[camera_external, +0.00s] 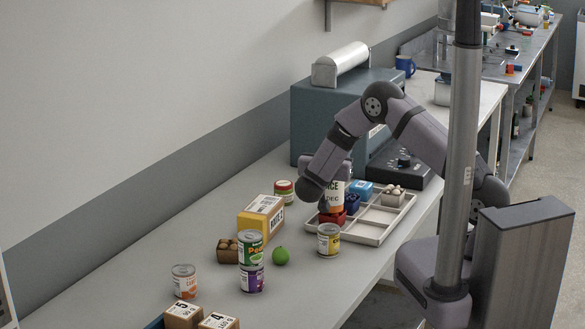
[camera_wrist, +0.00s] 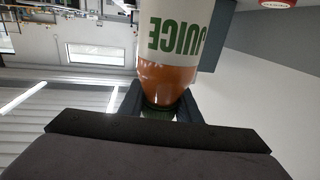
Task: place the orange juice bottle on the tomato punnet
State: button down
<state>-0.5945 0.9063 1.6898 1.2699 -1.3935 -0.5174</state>
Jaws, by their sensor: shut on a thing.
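The orange juice bottle (camera_external: 338,190), with a white label and orange contents, is partly hidden behind my wrist in the external view. In the wrist view the bottle (camera_wrist: 168,75) shows its "JUICE" lettering upside down. My gripper (camera_wrist: 162,112) is shut around the bottle's narrow end, near a dark green cap. In the external view my gripper (camera_external: 325,200) is mostly hidden by my arm. The red tomato punnet (camera_external: 334,217) sits in the divided tray (camera_external: 374,237), just below the bottle. I cannot tell whether bottle and punnet touch.
Blue containers (camera_external: 352,203) and an egg carton (camera_external: 393,196) share the tray. A yellow can (camera_external: 328,240) stands at its near-left edge. A yellow-and-white box (camera_external: 261,217), stacked cans (camera_external: 251,262) and a green fruit (camera_external: 280,256) are to the left. A dark machine (camera_external: 325,110) stands behind.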

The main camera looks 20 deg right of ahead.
jog(key=shift+f, duration=0.15)
jog(key=c, duration=1.3)
grip_release()
jog(key=b+v, duration=0.5)
jog(key=v, duration=0.7)
